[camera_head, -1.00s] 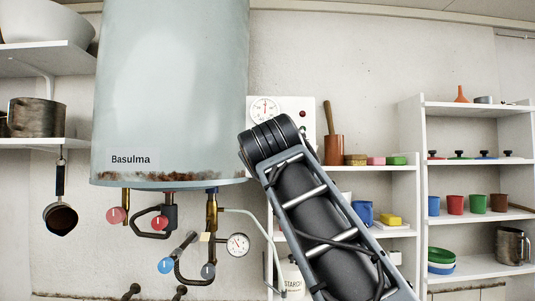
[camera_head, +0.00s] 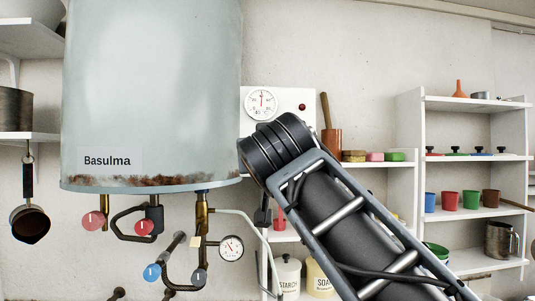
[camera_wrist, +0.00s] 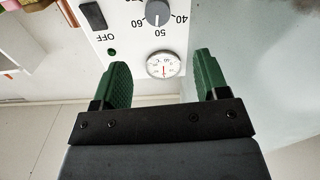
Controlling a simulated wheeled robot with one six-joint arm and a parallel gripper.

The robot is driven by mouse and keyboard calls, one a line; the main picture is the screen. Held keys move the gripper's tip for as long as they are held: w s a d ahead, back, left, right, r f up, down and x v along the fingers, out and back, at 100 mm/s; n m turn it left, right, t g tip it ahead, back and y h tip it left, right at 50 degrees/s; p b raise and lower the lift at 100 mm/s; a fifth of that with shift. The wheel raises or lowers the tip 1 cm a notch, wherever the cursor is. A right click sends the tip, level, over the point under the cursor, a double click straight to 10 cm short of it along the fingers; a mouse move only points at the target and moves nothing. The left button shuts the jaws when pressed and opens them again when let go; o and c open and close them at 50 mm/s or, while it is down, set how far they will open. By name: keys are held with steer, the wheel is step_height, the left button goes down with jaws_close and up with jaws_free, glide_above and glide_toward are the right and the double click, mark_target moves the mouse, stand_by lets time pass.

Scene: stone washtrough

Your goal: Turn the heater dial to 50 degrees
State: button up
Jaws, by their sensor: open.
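In the wrist view, the grey heater dial (camera_wrist: 158,12) sits on a white panel (camera_wrist: 118,30), cut off by the top edge. The numbers 40, 50 and 60 and the word OFF lie around it. A pale mark shows on the knob near 50, but I cannot tell its exact setting. My gripper (camera_wrist: 161,70) has two green fingers, open and apart, with nothing between them. Its fingertips appear below the dial in the picture, either side of a small round gauge (camera_wrist: 163,65). In the head view, my arm hides the panel's lower part and the dial.
The pale blue boiler (camera_head: 150,80) hangs left of the panel, close to my arm. Pipes with red and blue valves and a pressure gauge (camera_head: 231,248) are below it. White shelves (camera_head: 410,160) with cups and pots stand right. The panel also carries a thermometer (camera_head: 262,103) and red lamp (camera_head: 302,107).

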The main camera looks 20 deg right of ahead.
steer(key=shift+w+d+p, duration=0.5)
steer(key=shift+w+p, duration=0.45)
steer(key=shift+w, duration=1.25)
steer(key=shift+w+d+p, duration=0.45)
steer(key=shift+w+p, duration=0.5)
steer(key=shift+w, duration=1.2)
steer(key=shift+w+d+p, duration=0.5)
steer(key=shift+w+p, duration=0.45)
steer(key=shift+w, duration=1.25)
steer(key=shift+c, duration=0.4)
steer(key=c, duration=0.9)
steer(key=shift+o, duration=0.2)
steer(key=shift+r+n, duration=0.1)
steer(key=shift+n, duration=0.9)
steer(key=o, duration=0.9)
